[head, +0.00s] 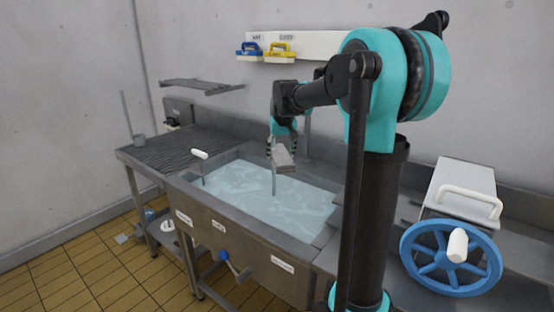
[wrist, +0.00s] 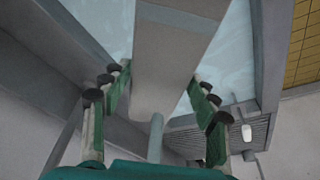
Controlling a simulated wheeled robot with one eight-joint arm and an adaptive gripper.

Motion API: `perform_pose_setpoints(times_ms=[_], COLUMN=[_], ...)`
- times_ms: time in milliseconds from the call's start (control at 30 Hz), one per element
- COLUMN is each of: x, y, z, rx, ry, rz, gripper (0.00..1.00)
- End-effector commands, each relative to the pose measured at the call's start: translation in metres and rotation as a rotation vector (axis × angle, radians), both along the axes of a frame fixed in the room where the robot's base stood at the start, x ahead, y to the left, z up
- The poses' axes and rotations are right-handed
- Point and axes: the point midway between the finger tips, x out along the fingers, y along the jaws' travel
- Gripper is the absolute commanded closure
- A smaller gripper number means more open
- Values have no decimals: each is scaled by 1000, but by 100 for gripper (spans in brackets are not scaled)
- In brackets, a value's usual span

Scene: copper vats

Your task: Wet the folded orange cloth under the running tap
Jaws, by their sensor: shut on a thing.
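My gripper (head: 281,138) is over the basin, pointing down, in the head view. Its green fingers (wrist: 165,95) stand on both sides of a flat grey-beige thing (wrist: 178,45), and it is shut on it. This thing (head: 284,158) hangs above the water and looks grey, not orange. No orange cloth shows in either view. A thin pale upright column (head: 274,181) reaches down to the water just below my gripper; I cannot tell whether it is running water or a pipe. A pale round bar (wrist: 155,136) shows close to the held thing in the wrist view.
The steel basin (head: 219,217) holds pale blue water (head: 250,193). A ribbed draining board (head: 185,146) lies to its left. A blue handwheel (head: 411,262) and a grey lidded box (head: 462,185) stand at the right. A wall rail (head: 305,43) carries blue and yellow items.

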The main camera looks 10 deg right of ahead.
Motion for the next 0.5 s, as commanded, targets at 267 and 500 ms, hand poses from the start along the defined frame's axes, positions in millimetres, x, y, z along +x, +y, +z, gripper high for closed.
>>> perform_pose_setpoints(times_ms=[267, 500], x=[-18, -34], y=[-5, -11], z=[0, 0], rx=[0, 0], ry=[0, 0], rz=[-1, -1], gripper=[77, 77])
